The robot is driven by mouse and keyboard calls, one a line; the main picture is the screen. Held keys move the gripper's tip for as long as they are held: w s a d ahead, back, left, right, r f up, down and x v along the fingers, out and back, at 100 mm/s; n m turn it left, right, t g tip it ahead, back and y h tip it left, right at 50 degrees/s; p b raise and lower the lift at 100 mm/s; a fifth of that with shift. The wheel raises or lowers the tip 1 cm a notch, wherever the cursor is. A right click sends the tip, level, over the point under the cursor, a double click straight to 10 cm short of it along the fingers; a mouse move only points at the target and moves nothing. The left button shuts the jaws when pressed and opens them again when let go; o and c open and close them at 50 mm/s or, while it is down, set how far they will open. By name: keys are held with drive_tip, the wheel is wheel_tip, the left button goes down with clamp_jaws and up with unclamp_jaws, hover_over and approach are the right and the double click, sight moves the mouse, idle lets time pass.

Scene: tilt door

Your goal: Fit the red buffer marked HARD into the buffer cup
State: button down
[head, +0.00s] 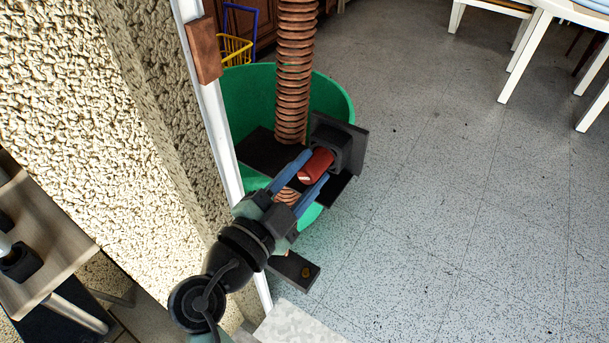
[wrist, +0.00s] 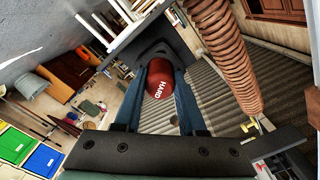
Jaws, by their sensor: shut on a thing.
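The red buffer (head: 315,166) is held between the two blue fingers of my gripper (head: 314,168). In the wrist view the buffer (wrist: 160,79) shows the white word HARD on its near face. The black buffer cup (head: 338,146) is on a dark plate at the right of the coil spring. In the wrist view the dark cup (wrist: 181,52) is straight beyond the buffer. The buffer's far end is at the cup's mouth and hidden. I cannot tell whether it is inside the cup or just in front of it.
A copper-coloured coil spring (head: 295,70) stands close to the left of the cup. A green tub (head: 335,95) is behind and below. A white post (head: 218,120) and rough wall (head: 90,90) are close on the left. Open floor (head: 440,200) lies to the right.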

drive_tip(key=shift+w+d, duration=0.1)
drive_tip(key=shift+c, duration=2)
unclamp_jaws()
drive_tip(key=v, duration=1.3)
drive_tip(key=shift+b, duration=0.3)
